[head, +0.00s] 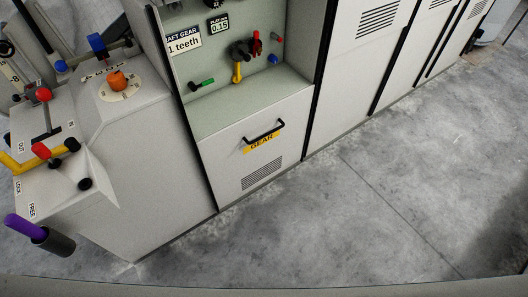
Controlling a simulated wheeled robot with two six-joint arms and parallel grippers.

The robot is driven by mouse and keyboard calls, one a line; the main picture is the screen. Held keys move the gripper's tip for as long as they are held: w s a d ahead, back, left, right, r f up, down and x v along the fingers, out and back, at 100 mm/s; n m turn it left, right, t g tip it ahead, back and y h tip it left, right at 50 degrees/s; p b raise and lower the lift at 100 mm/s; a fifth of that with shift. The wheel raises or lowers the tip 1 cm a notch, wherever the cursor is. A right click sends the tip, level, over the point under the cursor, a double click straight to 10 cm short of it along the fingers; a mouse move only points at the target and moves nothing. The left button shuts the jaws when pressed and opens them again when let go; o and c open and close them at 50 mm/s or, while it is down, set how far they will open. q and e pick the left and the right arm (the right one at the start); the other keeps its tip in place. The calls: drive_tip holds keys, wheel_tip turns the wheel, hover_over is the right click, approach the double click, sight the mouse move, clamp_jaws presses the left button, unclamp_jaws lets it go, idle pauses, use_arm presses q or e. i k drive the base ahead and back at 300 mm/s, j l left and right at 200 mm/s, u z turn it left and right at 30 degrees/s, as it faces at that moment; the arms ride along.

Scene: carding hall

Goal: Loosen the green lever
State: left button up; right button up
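The green lever (203,83) is a small, short handle low in the left part of an open recess in the grey machine cabinet. Neither of my grippers shows in the head view, and nothing is touching the lever.
Right of it in the recess are a yellow lever (237,72), a red lever (257,44) and a blue knob (273,59). A gear drawer with a black handle (263,131) is below. A control console (140,160) stands left. Floor (340,220) in front is clear.

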sight(192, 86)
drive_tip(key=i+l, duration=0.2)
drive_tip(key=i, duration=0.25)
drive_tip(key=u, duration=1.6)
